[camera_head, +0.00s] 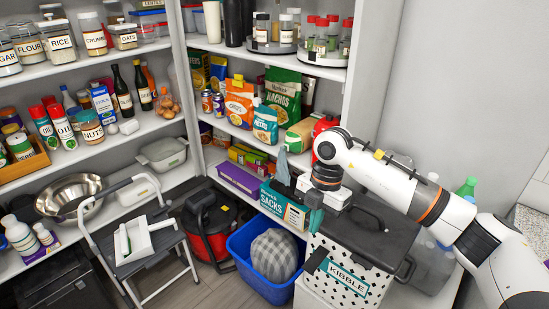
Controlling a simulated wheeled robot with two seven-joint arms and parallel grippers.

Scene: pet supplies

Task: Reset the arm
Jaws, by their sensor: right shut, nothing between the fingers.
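My right arm (385,185), white with black and orange bands, comes in from the right and bends down at the wrist. The bin is white with black spots and has a dark grey lid (365,235). I cannot tell whether the gripper touches the bin. My left arm and left gripper are not in view.
A red and black vacuum (210,225) and a folding step stool (145,250) stand further left. Stocked shelves (100,155) fill the back and left. Bottles (467,187) stand behind my arm.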

